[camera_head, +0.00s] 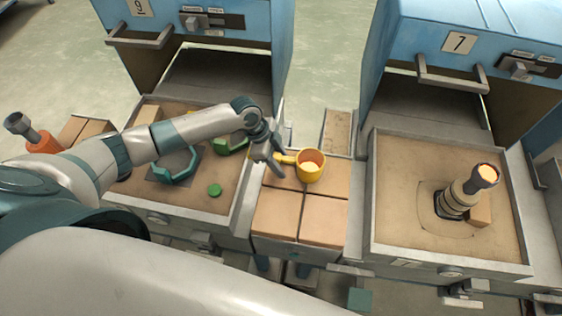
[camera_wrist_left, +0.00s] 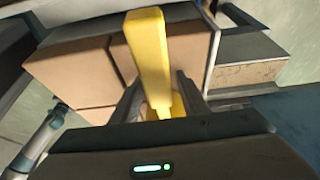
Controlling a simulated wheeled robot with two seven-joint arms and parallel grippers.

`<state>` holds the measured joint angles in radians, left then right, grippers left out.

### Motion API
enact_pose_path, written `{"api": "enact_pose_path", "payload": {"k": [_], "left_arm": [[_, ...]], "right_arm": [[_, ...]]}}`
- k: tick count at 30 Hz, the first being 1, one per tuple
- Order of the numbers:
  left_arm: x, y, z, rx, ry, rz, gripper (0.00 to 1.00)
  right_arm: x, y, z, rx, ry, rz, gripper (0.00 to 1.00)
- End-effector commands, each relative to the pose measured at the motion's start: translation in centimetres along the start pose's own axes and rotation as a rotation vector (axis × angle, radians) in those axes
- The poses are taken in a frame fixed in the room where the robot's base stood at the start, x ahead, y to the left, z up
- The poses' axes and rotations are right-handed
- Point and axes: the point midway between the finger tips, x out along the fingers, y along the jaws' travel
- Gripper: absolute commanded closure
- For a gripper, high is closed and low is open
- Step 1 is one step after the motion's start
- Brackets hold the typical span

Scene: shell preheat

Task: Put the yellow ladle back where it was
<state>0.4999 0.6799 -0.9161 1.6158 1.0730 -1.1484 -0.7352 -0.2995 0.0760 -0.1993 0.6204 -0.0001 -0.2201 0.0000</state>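The yellow ladle (camera_head: 310,166) sits upright on the tan tiled stand between the two blue machines, with a pale, bright fill in its cup. Its handle (camera_head: 285,159) points left toward my left gripper (camera_head: 279,162). In the left wrist view the yellow handle (camera_wrist_left: 150,62) runs between the two fingers of the left gripper (camera_wrist_left: 158,92). The fingers are spread, with a gap visible beside the handle. Most of the cup is hidden there by the gripper body. My right gripper is not in view.
A left sand tray (camera_head: 215,200) holds a teal clamp-like piece (camera_head: 175,168), a green piece (camera_head: 230,146) and a green disc (camera_head: 214,190). A right sand tray (camera_head: 400,215) holds a dark-and-tan cylinder with a glowing top (camera_head: 462,190). The stand's front tiles (camera_head: 322,220) are clear.

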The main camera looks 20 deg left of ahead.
Motion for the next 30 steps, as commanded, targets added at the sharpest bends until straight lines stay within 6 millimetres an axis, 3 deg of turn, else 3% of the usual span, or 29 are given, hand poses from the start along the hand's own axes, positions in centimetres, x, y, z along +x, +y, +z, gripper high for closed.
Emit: {"api": "enact_pose_path", "payload": {"k": [14, 20, 30], "left_arm": [[-1.1, -0.1, 0.0, 0.000, 0.000, -0.001, 0.60], [-3.7, -0.1, 0.0, 0.002, -0.001, -0.003, 0.60], [-9.7, -0.1, 0.0, 0.002, 0.000, -0.002, 0.60]], "right_arm": [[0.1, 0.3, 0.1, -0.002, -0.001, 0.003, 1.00], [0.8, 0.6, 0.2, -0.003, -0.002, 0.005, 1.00], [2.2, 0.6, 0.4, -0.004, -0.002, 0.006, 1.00]]}}
